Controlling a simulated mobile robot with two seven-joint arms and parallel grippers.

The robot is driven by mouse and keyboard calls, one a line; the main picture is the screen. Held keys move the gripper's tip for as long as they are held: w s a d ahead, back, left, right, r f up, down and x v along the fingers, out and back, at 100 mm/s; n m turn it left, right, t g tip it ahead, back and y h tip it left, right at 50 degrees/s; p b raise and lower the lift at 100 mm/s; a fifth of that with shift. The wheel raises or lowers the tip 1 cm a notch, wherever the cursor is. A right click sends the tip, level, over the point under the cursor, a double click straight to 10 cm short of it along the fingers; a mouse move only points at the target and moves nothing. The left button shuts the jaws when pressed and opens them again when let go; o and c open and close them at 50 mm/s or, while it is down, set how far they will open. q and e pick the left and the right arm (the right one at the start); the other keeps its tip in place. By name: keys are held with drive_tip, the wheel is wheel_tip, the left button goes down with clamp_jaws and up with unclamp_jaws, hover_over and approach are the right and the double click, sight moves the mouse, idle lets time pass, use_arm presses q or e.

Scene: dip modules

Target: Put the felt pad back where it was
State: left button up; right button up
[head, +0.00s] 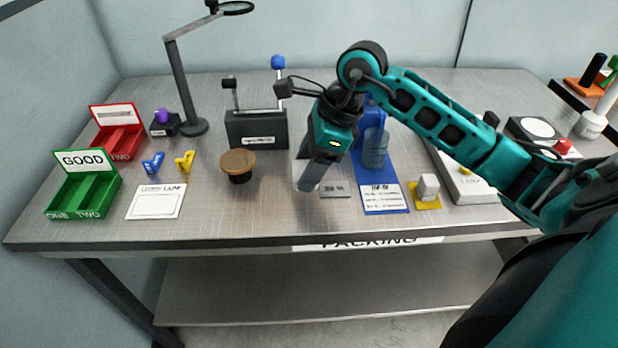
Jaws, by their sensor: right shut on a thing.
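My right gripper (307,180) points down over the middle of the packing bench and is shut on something. Its fingers are at a pale, clear-looking upright cylinder (299,175); I cannot tell whether they are inside it or behind it. What the jaws hold is hidden, and I cannot pick out a felt pad for certain. A small grey labelled plate (335,190) lies just right of the cylinder. A brown round-topped thing on a black base (238,160) stands to the left. My left gripper is not in view.
A black box with levers (256,130) stands behind. A blue board (385,195) and a yellow pad with a white block (428,190) lie right. Green (85,190) and red (117,132) trays and a lamp (190,85) are left. The front edge (230,241) is close.

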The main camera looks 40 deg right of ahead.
wheel_tip(320, 180, down, 4)
drive_tip(key=shift+r, duration=0.1)
drive_tip(key=shift+b, duration=0.3)
drive_tip(key=o, duration=1)
